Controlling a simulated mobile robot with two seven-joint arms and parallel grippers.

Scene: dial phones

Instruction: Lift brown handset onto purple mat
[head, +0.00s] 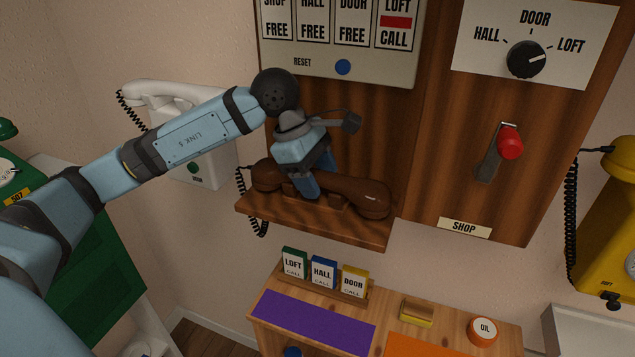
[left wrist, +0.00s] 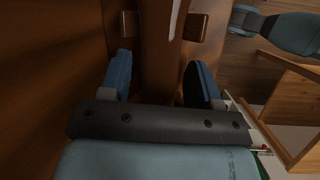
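The brown handset (head: 352,188) lies across its cradle on the wooden shelf (head: 330,228) below the switchboard panel. My left gripper (head: 311,187) is over the middle of the handset, pointing down. In the left wrist view the handset's bar (left wrist: 161,50) runs between its two blue fingers, with a narrow gap on either side, so it looks open around the bar. In the head view one finger shows in front of the handset and the other is mostly hidden. The purple mat (head: 312,323) lies bare on the low wooden table, below the shelf. My right gripper is not clearly seen.
Green, blue and yellow call cards (head: 323,272) stand in a rack behind the mat. A brass-coloured block (head: 416,312), an oil tin (head: 483,330) and an orange mat (head: 420,347) are to its right. A white phone (head: 190,150) hangs left, a yellow phone (head: 607,220) right.

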